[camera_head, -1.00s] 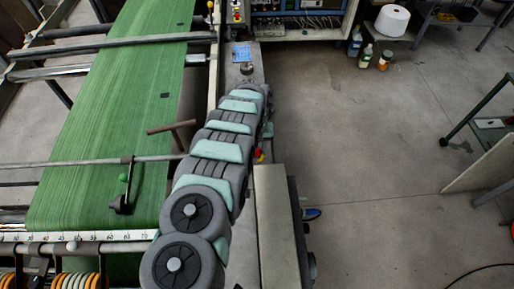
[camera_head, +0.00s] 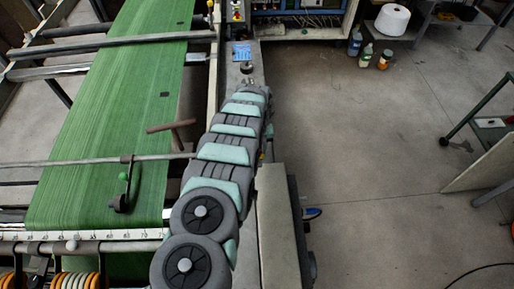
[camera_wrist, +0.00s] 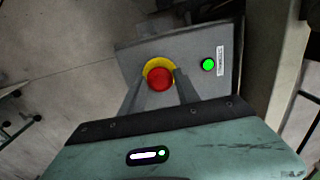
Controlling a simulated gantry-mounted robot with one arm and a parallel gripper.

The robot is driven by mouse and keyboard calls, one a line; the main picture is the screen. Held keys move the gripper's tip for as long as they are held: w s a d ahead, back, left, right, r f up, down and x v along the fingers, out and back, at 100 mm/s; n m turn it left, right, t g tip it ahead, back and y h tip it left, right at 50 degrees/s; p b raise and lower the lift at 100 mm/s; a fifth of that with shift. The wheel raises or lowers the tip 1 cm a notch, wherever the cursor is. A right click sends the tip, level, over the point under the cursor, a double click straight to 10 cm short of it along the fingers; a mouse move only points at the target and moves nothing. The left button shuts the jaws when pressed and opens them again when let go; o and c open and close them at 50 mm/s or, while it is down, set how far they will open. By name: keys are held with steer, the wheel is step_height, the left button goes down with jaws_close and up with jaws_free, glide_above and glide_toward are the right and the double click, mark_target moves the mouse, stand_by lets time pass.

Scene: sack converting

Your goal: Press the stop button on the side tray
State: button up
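In the wrist view, a round red stop button (camera_wrist: 160,79) with a yellow collar sits on a grey panel (camera_wrist: 221,82). My gripper (camera_wrist: 161,72) faces this panel, with its two grey fingers apart, one on each side of the button. Nothing is held between them. I cannot tell how far the fingertips are from the panel or whether they touch it. A lit green button (camera_wrist: 208,65) with a small white label is to the right of the red one. In the head view, my arm hides the gripper and the red button.
A green woven web (camera_head: 120,110) runs over rollers on the left. A long beige-topped box (camera_head: 271,225) stands right of my arm. Bottles (camera_head: 366,56) and a white spool (camera_head: 392,19) are at the back right. The concrete floor on the right is mostly clear.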

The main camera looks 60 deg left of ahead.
steer(key=o, duration=0.4)
steer(key=shift+r, duration=0.1)
steer(key=shift+r+b, duration=0.3)
steer(key=shift+r, duration=5.05)
